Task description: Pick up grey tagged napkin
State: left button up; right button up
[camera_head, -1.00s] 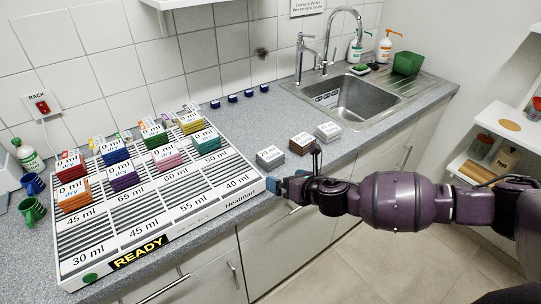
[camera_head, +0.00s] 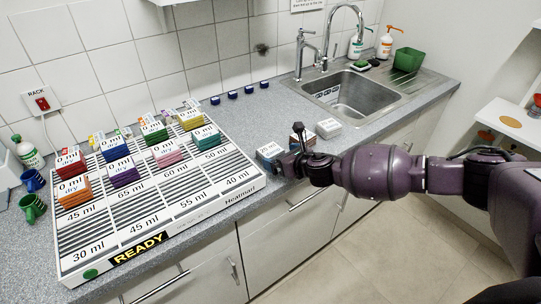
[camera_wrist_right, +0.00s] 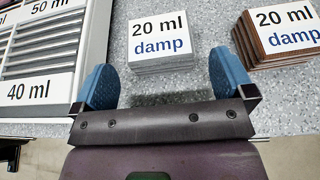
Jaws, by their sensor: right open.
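The grey napkin stack (camera_head: 268,150) lies on the counter right of the rack, partly hidden by my right gripper in the head view. In the wrist view the grey stack (camera_wrist_right: 164,62) bears a white tag reading "20 ml damp". My right gripper (camera_head: 281,165) is open and empty in front of it. In the wrist view its two blue fingers (camera_wrist_right: 166,82) point toward the stack, one to each side of its near edge, with no contact visible. My left gripper is not in view.
A brown tagged stack (camera_wrist_right: 283,42) lies close to the right finger, and a white stack (camera_head: 328,128) lies beyond it. The large rack (camera_head: 215,208) with coloured stacks is on the left. The sink (camera_head: 350,96) is behind. The counter edge runs along the front.

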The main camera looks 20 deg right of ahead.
aim_at(277, 156)
jog(key=x, duration=0.3)
jog(key=shift+w+a+f, duration=0.1)
jog(key=shift+a+f, duration=0.05)
jog(key=shift+f, duration=0.1)
jog(key=shift+w+a+f+b, duration=0.2)
jog(key=shift+w+b, duration=0.1)
jog(key=shift+w, duration=0.15)
